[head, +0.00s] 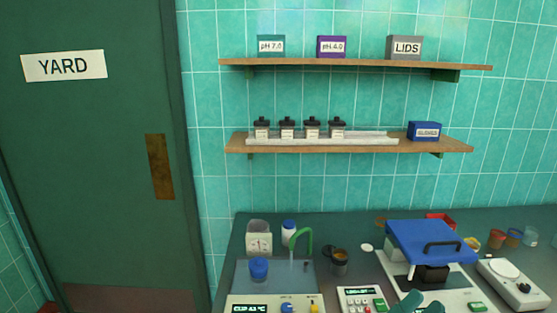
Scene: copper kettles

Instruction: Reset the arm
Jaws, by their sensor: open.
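My gripper does not show clearly in the head view. A teal rounded shape at the bottom edge, right of the middle, may be part of my arm. The frame cuts it off, and I cannot make out any fingertips. It overlaps the front of the bench equipment. A dark block under the front of the blue lid (431,240) is too unclear to name.
A bench (345,224) holds a dial device (259,238), a blue-capped pot (259,267), a dark jar (339,261), a keypad box (362,299) and a white scale (512,283). Two shelves (350,64) (350,147) hang above. A green door (95,180) stands left.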

